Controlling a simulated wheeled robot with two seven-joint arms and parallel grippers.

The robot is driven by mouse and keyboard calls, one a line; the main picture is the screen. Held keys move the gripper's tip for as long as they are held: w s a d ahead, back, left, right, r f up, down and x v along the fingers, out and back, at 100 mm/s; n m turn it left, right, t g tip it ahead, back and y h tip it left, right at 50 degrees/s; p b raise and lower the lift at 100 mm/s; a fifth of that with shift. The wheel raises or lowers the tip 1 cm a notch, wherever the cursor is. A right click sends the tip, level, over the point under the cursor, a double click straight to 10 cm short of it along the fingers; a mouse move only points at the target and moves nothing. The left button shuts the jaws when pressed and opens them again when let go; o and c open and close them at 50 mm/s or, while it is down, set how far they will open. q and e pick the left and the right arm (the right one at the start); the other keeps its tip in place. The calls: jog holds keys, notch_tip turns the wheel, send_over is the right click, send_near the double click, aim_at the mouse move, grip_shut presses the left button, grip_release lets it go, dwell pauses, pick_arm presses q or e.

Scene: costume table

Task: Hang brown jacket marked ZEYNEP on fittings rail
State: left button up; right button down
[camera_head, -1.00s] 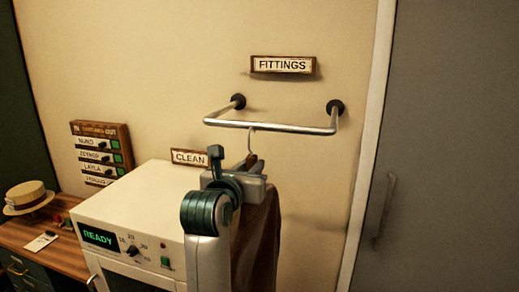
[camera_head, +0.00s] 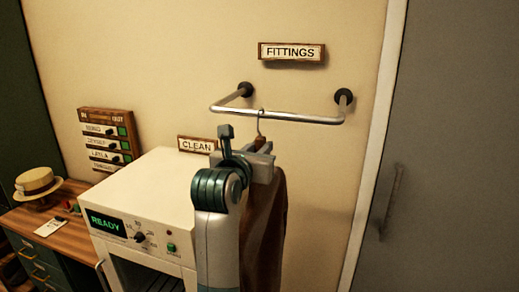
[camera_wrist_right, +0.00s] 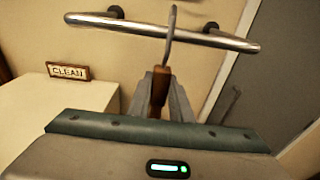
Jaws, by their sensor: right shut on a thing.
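The brown jacket (camera_head: 262,235) hangs from a wooden hanger with a metal hook (camera_head: 261,124). My right gripper (camera_head: 262,158) is shut on the hanger's wooden neck, which also shows between the fingers in the right wrist view (camera_wrist_right: 159,88). The fittings rail (camera_head: 285,116) is a silver bar on two dark wall mounts, under the FITTINGS sign (camera_head: 291,52). The hook's top overlaps the bar in the head view and rises past it in the wrist view. I cannot tell whether it rests on the bar. No ZEYNEP marking is visible. My left gripper is not in view.
A white cabinet machine (camera_head: 150,195) reading READY stands left of my right arm, with a CLEAN sign (camera_head: 197,145) behind it. A straw hat (camera_head: 37,183) sits on a wooden desk (camera_head: 75,228). A grey door (camera_head: 450,150) is at the right.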

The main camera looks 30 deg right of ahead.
jog(key=shift+r+x, duration=0.15)
jog(key=shift+x, duration=0.4)
jog(key=shift+r+x, duration=0.15)
jog(key=shift+x, duration=0.45)
jog(key=shift+r+p+x, duration=0.15)
jog(key=shift+p+x, duration=0.05)
jog(key=shift+x, duration=1.25)
jog(key=shift+r+p+x, duration=0.15)
jog(key=shift+p+x, duration=0.05)
jog(key=shift+x, duration=1.2)
jog(key=shift+d+f, duration=0.2)
jog(key=shift+f, duration=0.05)
jog(key=shift+a+f+b, duration=0.1)
jog(key=shift+f+b, duration=0.45)
jog(key=shift+b, duration=0.1)
